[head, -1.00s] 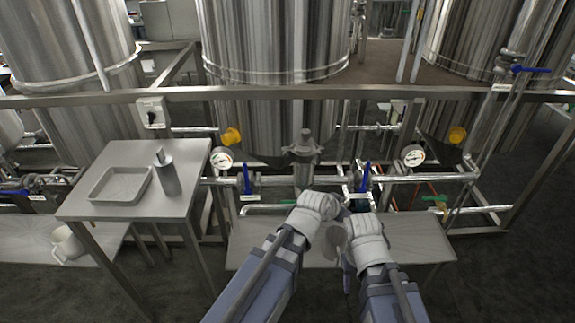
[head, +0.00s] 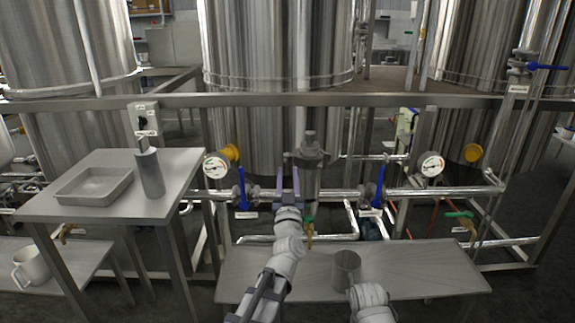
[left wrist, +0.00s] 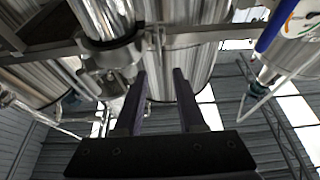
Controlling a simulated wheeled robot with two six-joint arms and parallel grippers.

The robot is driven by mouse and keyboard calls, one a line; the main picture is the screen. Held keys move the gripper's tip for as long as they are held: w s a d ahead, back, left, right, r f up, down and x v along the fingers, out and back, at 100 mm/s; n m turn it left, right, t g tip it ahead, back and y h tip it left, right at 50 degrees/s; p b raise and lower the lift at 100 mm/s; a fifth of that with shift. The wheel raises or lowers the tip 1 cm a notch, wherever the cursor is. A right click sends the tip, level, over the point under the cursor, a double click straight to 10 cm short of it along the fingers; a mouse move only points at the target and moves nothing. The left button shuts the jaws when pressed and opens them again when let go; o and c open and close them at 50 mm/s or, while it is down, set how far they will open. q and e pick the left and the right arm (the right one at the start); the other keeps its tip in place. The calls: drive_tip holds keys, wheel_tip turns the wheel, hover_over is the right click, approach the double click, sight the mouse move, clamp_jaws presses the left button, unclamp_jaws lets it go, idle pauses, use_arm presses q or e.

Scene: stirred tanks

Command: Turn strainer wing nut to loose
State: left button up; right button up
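The strainer (head: 312,180) is a grey upright metal body on the pipework in front of the middle tank, with a clamp band near its top. A small part at the clamp's left (head: 288,155) may be its wing nut, but it is too small to tell. My left gripper (head: 288,172) is open, its two fingers pointing up just left of the strainer. In the left wrist view, the open fingers (left wrist: 160,72) have an empty gap between them, and the strainer (left wrist: 103,18) with its clamp is at upper left. My right arm shows at the bottom, but its gripper fingers do not show.
Blue-handled valves (head: 241,188) (head: 378,187) and gauges (head: 216,165) (head: 432,165) flank the strainer. A side table (head: 110,208) holds a tray (head: 92,188) and a bottle (head: 150,173). A frame rail (head: 300,100) crosses above.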

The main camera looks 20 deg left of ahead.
sight(287, 162)
use_arm(q)
drive_tip(key=shift+p+x, duration=1.55)
drive_tip(key=shift+x, duration=2.4)
clamp_jaws()
